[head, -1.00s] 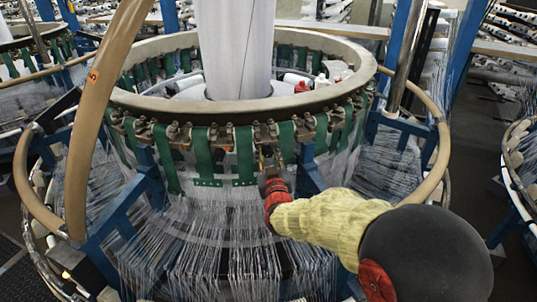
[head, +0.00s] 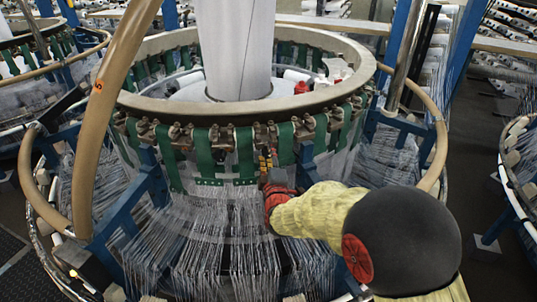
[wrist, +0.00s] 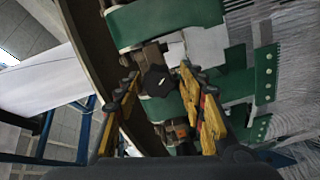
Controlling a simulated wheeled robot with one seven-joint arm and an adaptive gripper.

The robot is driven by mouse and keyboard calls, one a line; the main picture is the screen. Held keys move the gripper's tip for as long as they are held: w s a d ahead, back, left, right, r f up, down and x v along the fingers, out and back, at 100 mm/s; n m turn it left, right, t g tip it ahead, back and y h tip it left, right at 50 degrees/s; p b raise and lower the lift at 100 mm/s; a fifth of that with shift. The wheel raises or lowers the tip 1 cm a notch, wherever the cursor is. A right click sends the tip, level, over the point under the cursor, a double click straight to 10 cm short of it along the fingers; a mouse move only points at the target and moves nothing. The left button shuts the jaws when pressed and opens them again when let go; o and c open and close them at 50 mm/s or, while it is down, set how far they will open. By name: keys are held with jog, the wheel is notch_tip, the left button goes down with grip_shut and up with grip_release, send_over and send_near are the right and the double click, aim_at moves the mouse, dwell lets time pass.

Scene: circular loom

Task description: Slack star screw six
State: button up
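A black star-shaped screw knob (wrist: 157,80) sits on a metal bracket beside the green straps, near the centre of the wrist view. My gripper (wrist: 158,92) is open, with one yellow-and-black finger on each side of the knob in that picture. Gaps show between the knob and both fingers, and I cannot tell how far the tips are from it in depth. In the head view my gripper (head: 266,158) is just below the loom's ring, in front of the green straps. Which numbered screw this is cannot be read.
The loom's ring (head: 130,103) carries a row of brackets and green straps (head: 244,155). White threads (head: 225,240) fan out below it. A tan curved tube (head: 98,110) stands at the left, and blue frame posts (head: 310,165) flank the threads.

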jog(key=shift+o, duration=0.4)
jog(key=s+d, duration=0.1)
jog(key=s, duration=0.6)
jog(key=shift+r, duration=0.1)
